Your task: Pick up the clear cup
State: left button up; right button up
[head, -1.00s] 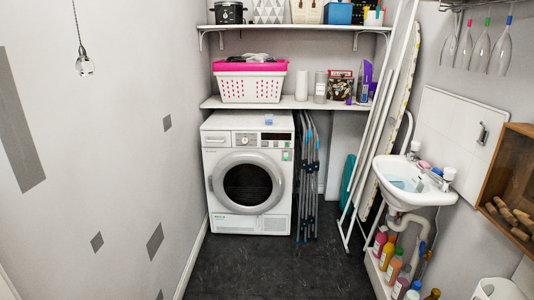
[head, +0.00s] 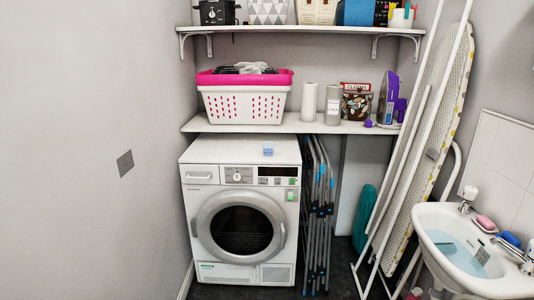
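A small clear cup with a bluish tint (head: 268,149) stands on top of the white dryer (head: 222,151), near the middle of its top and close to the front edge. It is small in the head view, and nothing touches it. Neither of my grippers shows in the head view.
A shelf (head: 272,127) above the dryer bears a white laundry basket (head: 243,104), a paper roll (head: 309,101) and a canister (head: 332,106). A folded drying rack (head: 318,215) stands right of the dryer. An ironing board (head: 432,130) and a sink (head: 450,270) are on the right. Dark floor shows in front.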

aim_at(268, 146)
jog(key=i+j+z, duration=0.2)
jog(key=i, duration=0.45)
jog(key=i+z, duration=0.15)
jog(key=i, duration=0.5)
